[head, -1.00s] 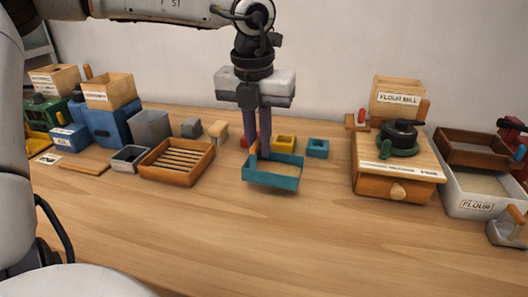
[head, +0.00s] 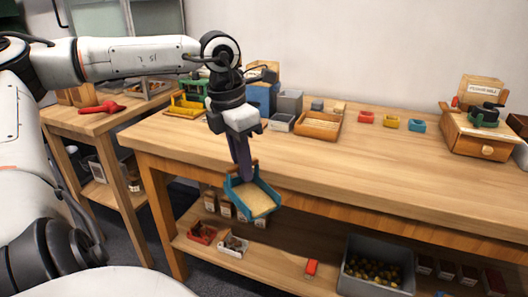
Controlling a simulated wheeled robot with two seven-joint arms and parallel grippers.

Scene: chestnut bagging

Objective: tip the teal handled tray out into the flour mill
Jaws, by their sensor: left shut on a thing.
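The teal handled tray (head: 238,196) hangs in the air in front of the bench's front edge, tilted in the picture. Its inside shows a pale tan surface; I cannot tell whether this is loose contents or the floor of the tray. My left gripper (head: 245,172) points down and is shut on the tray at its far side, around the handle. The flour mill (head: 470,138), a wooden box with a labelled hopper and a dark green-based top part, stands on the bench at the far right, well away from the tray. My right gripper is out of view.
The front of the bench top is clear. A grey bin (head: 350,285) of chestnuts sits on the lower shelf. A side table (head: 88,122) stands left.

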